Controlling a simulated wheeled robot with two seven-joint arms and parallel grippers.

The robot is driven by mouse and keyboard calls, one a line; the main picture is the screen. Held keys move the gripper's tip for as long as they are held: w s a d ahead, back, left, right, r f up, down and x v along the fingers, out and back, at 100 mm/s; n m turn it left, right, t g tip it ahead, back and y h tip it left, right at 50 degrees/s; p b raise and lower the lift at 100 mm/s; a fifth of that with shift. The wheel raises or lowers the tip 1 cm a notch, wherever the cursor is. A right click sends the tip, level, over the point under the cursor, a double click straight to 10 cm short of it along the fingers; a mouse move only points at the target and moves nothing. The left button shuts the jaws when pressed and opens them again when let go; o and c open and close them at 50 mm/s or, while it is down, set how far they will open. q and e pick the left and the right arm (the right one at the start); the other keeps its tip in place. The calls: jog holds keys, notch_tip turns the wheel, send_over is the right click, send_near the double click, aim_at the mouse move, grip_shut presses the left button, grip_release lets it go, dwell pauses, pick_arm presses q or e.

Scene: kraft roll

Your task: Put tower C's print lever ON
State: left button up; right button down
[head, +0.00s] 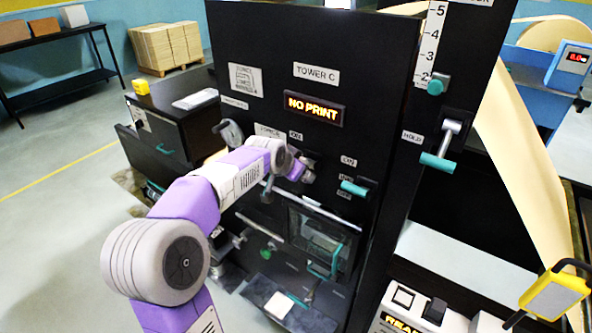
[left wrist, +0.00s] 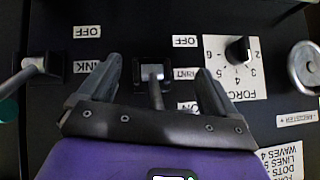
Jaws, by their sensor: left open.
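Tower C's dark panel (head: 390,60) carries a TOWER C sign (head: 316,73) and a lit display (head: 315,108) reading NO PRINT. My left gripper (head: 300,172) is at the panel below the display, open. In the left wrist view, which sees the labels upside down, the print lever (left wrist: 152,75) stands between the spread fingers, apart from both. Its shaft runs down the picture from its pivot; its outer end is hidden behind my gripper. The OFF label (left wrist: 187,41) is at the pivot's upper right, the ON label (left wrist: 189,106) lower. My right gripper is not in view.
The ink lever with a teal handle (head: 355,188) is right of my gripper. A force dial (left wrist: 238,50) and a round metal knob (left wrist: 306,66) flank the print lever on the other side. A HOLD lever (head: 440,158) sits further right. A cream paper web (head: 525,150) runs at the right.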

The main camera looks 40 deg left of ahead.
pick_arm(q)
jog(key=v, duration=0.6)
jog(key=shift+s+r+b, duration=0.15)
jog(key=shift+s+b, duration=0.25)
